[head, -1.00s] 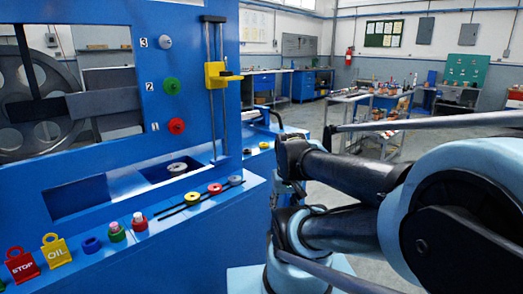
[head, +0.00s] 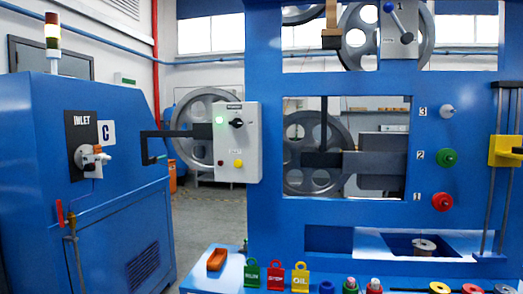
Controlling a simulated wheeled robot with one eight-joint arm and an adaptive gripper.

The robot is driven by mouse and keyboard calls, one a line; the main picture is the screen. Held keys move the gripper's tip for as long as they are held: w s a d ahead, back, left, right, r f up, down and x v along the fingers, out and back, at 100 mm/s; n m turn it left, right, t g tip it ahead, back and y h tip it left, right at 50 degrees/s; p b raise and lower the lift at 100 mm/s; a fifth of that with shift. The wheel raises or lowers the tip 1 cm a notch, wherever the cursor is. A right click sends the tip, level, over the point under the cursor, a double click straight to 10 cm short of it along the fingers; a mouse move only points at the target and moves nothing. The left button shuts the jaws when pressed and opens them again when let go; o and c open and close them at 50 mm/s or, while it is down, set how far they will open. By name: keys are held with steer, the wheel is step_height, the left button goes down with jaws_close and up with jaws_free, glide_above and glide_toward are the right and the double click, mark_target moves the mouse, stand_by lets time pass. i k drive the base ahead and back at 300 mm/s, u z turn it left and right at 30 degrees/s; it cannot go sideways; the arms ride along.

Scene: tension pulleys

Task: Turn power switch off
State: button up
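A grey control box (head: 238,145) stands at the left side of the blue machine frame, in the middle-left of the head view. It carries a black rotary switch (head: 237,123) at its upper right, under a small label too small to read. A green lamp (head: 218,121) beside the switch is lit. Below are a small dark red button (head: 221,163) and a yellow button (head: 239,163). My gripper is not in view, and none of my arm shows.
A blue cabinet marked INLET (head: 85,170) stands at the left. A dark bracket (head: 165,137) sticks out left of the control box. A front ledge holds an orange block (head: 217,259) and several tags, including a red one (head: 275,276). Floor shows between cabinet and frame.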

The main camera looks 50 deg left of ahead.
mark_target(237, 123)
steer(key=u, duration=2.5)
steer(key=k, duration=0.5)
steer(key=u, duration=0.8)
steer(key=i, duration=0.5)
steer(key=u, duration=0.15)
